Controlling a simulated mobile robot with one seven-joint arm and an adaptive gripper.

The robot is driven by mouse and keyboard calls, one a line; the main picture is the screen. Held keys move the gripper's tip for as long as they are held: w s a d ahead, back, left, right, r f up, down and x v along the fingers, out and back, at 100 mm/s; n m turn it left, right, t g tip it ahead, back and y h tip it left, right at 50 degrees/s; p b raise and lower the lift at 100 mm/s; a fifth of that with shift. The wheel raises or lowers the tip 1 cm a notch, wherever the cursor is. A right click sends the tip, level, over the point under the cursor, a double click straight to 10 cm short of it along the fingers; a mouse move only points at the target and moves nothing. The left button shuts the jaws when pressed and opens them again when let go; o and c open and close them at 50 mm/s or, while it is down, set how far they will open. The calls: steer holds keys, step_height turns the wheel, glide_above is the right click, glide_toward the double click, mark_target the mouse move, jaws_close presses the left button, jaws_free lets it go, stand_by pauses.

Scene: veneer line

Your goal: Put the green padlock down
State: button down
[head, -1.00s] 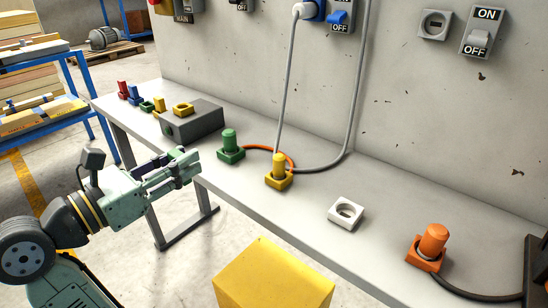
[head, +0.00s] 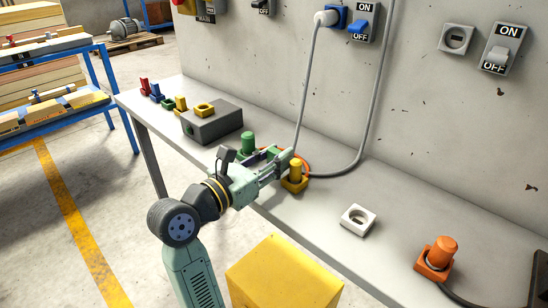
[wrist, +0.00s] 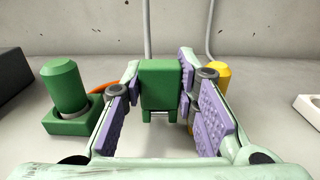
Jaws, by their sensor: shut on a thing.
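The green padlock (wrist: 160,85) is between the purple pads of my gripper (wrist: 159,78) in the wrist view, its body up and part of its metal shackle below. My gripper is shut on it. In the head view my gripper (head: 283,162) reaches over the front part of the grey bench (head: 318,208), between the green plug and the yellow plug. Only a little of the padlock shows there. I cannot tell whether it touches the bench.
A green plug (head: 247,142) in its block stands left of my gripper, a yellow plug (head: 295,172) close by on the right. A white socket block (head: 358,220) and an orange plug (head: 438,254) are farther right. A grey box (head: 214,124) stands left. Bare bench lies around the white block.

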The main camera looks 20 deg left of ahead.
steer(key=shift+f, duration=0.35)
